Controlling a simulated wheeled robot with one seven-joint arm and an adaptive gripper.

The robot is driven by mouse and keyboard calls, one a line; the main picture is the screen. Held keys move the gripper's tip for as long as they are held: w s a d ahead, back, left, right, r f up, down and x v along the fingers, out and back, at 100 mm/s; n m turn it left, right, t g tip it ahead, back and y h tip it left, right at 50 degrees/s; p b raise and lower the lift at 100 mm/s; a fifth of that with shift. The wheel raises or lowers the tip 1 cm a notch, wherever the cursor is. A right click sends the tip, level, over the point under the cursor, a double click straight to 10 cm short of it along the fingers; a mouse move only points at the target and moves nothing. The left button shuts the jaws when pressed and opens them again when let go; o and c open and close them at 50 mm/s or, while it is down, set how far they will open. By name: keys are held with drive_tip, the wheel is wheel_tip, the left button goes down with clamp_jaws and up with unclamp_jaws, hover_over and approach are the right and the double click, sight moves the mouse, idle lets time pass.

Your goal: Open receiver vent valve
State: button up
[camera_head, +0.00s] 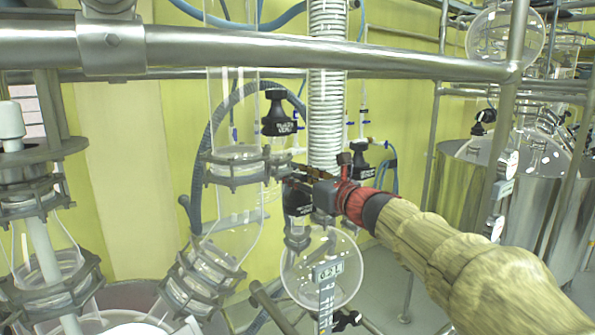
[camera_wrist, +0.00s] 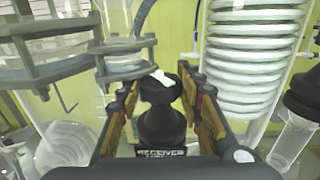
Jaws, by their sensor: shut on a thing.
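The black valve (camera_wrist: 162,122) with a white-lettered label stands between the fingers of my gripper (camera_wrist: 160,88) in the wrist view. The label's small print is hard to read. My gripper is shut on the valve's black knob, one finger on each side, and a white piece lies across its top. In the head view my gripper (camera_head: 302,178) reaches in from the right, and the black valve body (camera_head: 298,202) shows just below the fingers. The knob is mostly hidden there. A round glass vessel (camera_head: 322,285) marked 0.2 L hangs below.
Another black labelled valve (camera_head: 278,115) is above, and a third (camera_head: 362,168) is just behind my gripper. A white coiled condenser (camera_head: 327,95) stands close by. A glass column with a clamp ring (camera_head: 235,180) is at the left. A steel rail (camera_head: 300,50) crosses above.

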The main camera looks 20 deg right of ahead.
drive_tip(key=shift+r+n+g+y+p, duration=0.1)
drive_tip(key=shift+n+g+y+p, duration=1.25)
drive_tip(key=shift+y+p, duration=0.5)
drive_tip(key=shift+r+n+g+y+p, duration=0.1)
drive_tip(key=shift+n+g+y+p, duration=1.05)
drive_tip(key=shift+n+y+p, duration=0.5)
drive_tip(key=shift+f+g+y+p, duration=0.2)
drive_tip(key=shift+g+y+p, duration=0.3)
drive_tip(key=shift+p, duration=0.15)
drive_tip(key=o, duration=0.7)
drive_tip(key=shift+c, duration=0.2)
drive_tip(key=o, duration=0.3)
drive_tip(key=shift+s+a, duration=0.1)
drive_tip(key=shift+r, duration=0.1)
